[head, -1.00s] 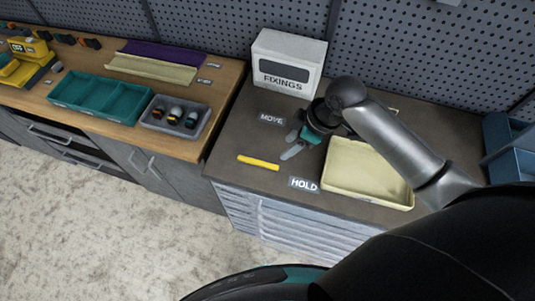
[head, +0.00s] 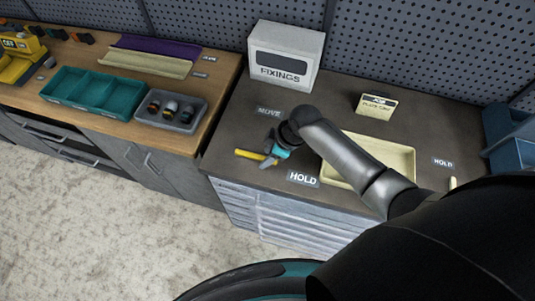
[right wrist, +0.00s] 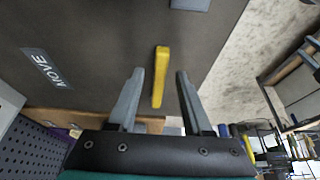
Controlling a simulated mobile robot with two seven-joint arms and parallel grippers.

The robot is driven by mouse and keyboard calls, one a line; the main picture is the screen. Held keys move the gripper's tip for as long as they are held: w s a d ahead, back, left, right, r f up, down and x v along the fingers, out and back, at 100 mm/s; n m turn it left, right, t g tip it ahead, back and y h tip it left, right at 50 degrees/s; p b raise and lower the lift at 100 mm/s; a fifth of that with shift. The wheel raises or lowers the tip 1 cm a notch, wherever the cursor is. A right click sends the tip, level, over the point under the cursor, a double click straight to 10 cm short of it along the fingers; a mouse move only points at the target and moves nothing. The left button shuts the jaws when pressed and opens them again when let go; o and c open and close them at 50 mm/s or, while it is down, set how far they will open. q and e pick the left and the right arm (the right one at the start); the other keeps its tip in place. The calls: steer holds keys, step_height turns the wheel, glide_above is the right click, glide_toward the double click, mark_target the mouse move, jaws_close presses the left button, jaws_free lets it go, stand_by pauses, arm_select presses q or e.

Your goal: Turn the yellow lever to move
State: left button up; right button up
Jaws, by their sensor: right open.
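The yellow lever (head: 248,154) lies on the dark top of the right-hand cabinet, near its front left edge. It points left in the head view. A MOVE label (head: 269,112) is behind it and a HOLD label (head: 303,179) is to its right at the front edge. My right gripper (head: 267,164) is open at the lever's right end, which it partly hides. In the right wrist view the lever (right wrist: 161,70) shows between the two spread fingers, with a gap on each side; no contact is visible. My left gripper is out of view.
A cream tray (head: 404,160) lies right of the gripper, partly behind my arm. A FIXINGS box (head: 285,58) and a small card (head: 377,105) stand behind. Another HOLD label (head: 443,162) is at the right. The wooden bench holds a teal tray (head: 96,97) and a grey bin (head: 172,109).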

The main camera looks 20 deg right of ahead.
steer(key=shift+c, duration=0.3)
jaws_close()
stand_by(1.1)
